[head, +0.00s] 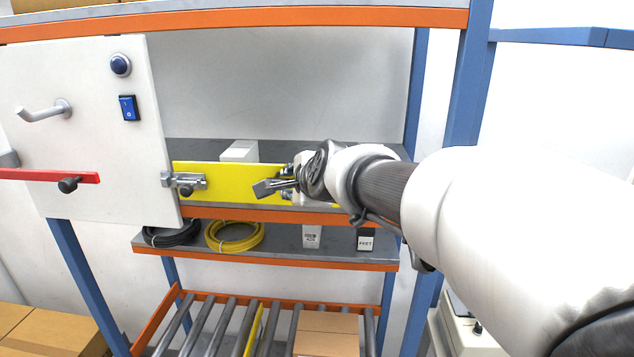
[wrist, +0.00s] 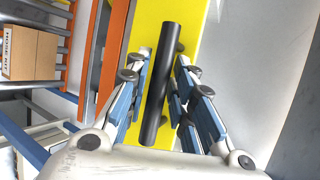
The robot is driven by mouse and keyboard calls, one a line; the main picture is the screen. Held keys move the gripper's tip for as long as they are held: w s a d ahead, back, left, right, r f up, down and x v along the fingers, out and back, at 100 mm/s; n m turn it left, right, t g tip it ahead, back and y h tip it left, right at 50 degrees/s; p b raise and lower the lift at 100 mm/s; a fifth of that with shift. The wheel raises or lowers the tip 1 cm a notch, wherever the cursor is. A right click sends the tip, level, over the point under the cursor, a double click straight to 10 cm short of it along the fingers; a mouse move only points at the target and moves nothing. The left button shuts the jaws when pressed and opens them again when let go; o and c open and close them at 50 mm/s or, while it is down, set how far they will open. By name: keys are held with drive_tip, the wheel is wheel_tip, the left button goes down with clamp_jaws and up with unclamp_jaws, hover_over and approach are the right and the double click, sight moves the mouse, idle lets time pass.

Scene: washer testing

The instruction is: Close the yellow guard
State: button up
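The yellow guard (head: 225,183) is a long flat panel along the front of the middle shelf, its left end beside a metal latch (head: 185,183). It also fills the top middle of the wrist view (wrist: 152,28). A black bar handle (wrist: 163,85) stands off the guard. My gripper (wrist: 164,60) is open, with one finger on each side of the handle; I see no clear contact. In the head view my gripper (head: 274,178) is in front of the guard's right part. The guard's right end and the handle are mostly hidden there by my arm.
A white panel (head: 90,100) with a red bar (head: 50,175) and knobs stands at left. A white box (head: 240,151) is behind the guard. Cable coils (head: 234,236) and small boxes lie on the shelf below. A blue post (head: 470,80) rises at right.

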drive_tip(key=v, duration=1.2)
drive_tip(key=shift+a, duration=0.1)
drive_tip(key=s+d+f+n+g+h+b, duration=0.1)
drive_tip(key=s+d+f+n+b, duration=0.4)
drive_tip(key=f, duration=1.1)
drive_tip(key=s+d+f+n+g+h+b, duration=0.2)
drive_tip(key=s+d+f+n+b, duration=0.3)
drive_tip(key=s+f+b, duration=0.7)
drive_tip(key=s+d+f+n+g+h+b, duration=0.2)
drive_tip(key=s+d+f+n+g+b, duration=0.2)
drive_tip(key=f, duration=1.7)
drive_tip(key=s+d+n+b, duration=0.1)
drive_tip(key=s+d+b, duration=0.2)
drive_tip(key=s+b, duration=0.2)
drive_tip(key=shift+d+n+b, duration=0.35)
drive_tip(key=shift+n+b, duration=0.05)
drive_tip(key=shift+b, duration=0.8)
drive_tip(key=shift+s, duration=0.1)
